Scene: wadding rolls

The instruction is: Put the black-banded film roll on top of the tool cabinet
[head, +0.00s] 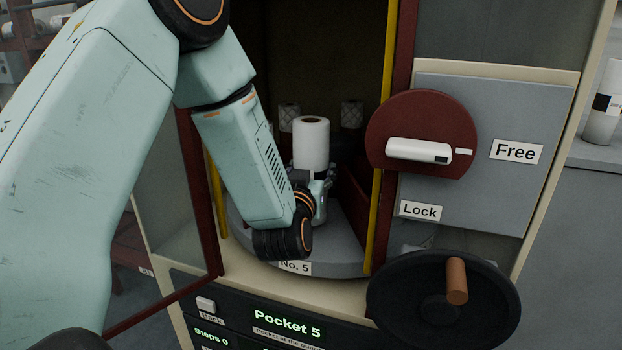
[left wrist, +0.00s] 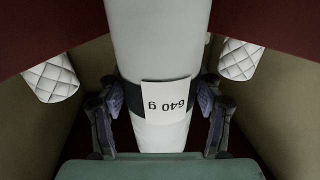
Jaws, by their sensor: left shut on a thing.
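The black-banded film roll (head: 311,144) stands upright on the round grey turntable inside the open machine. In the left wrist view the white roll (left wrist: 158,40) has a black band and a label reading 640 g, upside down. My left gripper (head: 319,187) reaches in through the opening and is shut around the roll's lower part, with one finger on each side of the band. In the head view the gripper and wrist hide the band and the roll's base. A grey top (head: 598,154) at the right edge may be the tool cabinet. My right gripper is not in view.
Quilted rolls (head: 351,113) stand behind dark red dividers. The yellow-edged door frame (head: 381,140) is close on the right of my arm. A red disc with a white handle (head: 418,151) and a black handwheel (head: 444,300) stick out. Another banded roll (head: 602,122) stands far right.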

